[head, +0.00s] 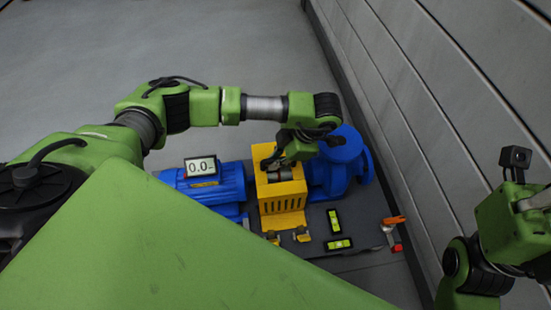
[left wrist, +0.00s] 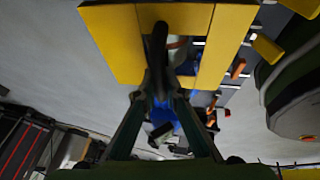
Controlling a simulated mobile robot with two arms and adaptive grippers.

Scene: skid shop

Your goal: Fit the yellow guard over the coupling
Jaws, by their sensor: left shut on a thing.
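The yellow guard (head: 284,204), a slotted box with feet at its front, is between the blue motor (head: 212,187) and the blue pump (head: 340,165). My left gripper (head: 278,163) is at the top of the guard, shut on it. In the left wrist view the guard (left wrist: 112,40) fills the top, with the gripper's fingers (left wrist: 160,45) together at its middle. The coupling is hidden by the guard and gripper. I cannot tell whether the guard's feet touch the base. Part of my right arm shows at the right edge; its fingertips do not show.
A display reading 0.0 (head: 201,167) stands on the motor. Two green levels (head: 334,222) (head: 339,244) lie on the dark baseplate (head: 365,215). An orange-handled tool (head: 393,221) lies at its right end. A grey panelled wall (head: 430,110) runs close along the right.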

